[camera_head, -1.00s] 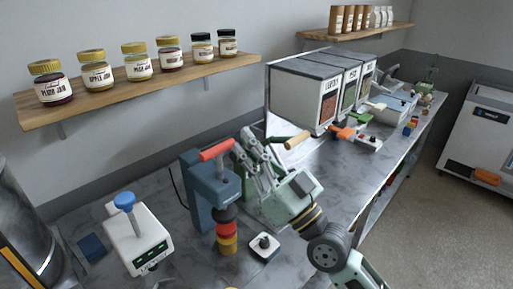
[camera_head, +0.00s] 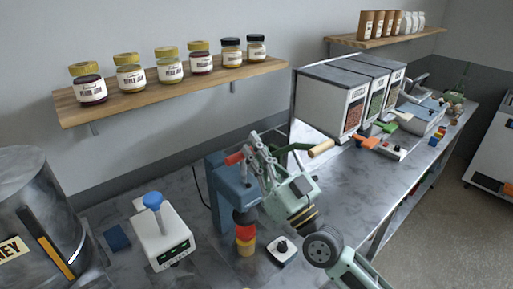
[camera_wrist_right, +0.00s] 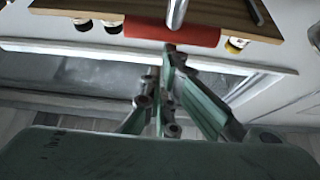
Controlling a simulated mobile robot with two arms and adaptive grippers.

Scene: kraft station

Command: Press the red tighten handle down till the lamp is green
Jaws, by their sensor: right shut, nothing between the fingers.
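The red tighten handle (camera_head: 235,159) sticks out at the top of a blue press stand (camera_head: 230,196). Its right part is hidden behind my right gripper (camera_head: 256,146). That gripper is shut and empty, with its fingers at the handle. In the right wrist view the red handle (camera_wrist_right: 172,31) lies across the top, just beyond the gripper's tips (camera_wrist_right: 171,54); I cannot tell whether they touch. Under the press head is a stack of black, red and yellow pieces (camera_head: 246,234). I cannot make out a lamp on the press. My left gripper is out of view.
A white scale-like box (camera_head: 166,240) with a blue knob stands left of the press. A small white box with a black knob (camera_head: 282,250) is at its right. A jar shelf (camera_head: 190,88) hangs above; labelled dispensers (camera_head: 330,100) stand farther right. A metal drum (camera_head: 35,215) is at left.

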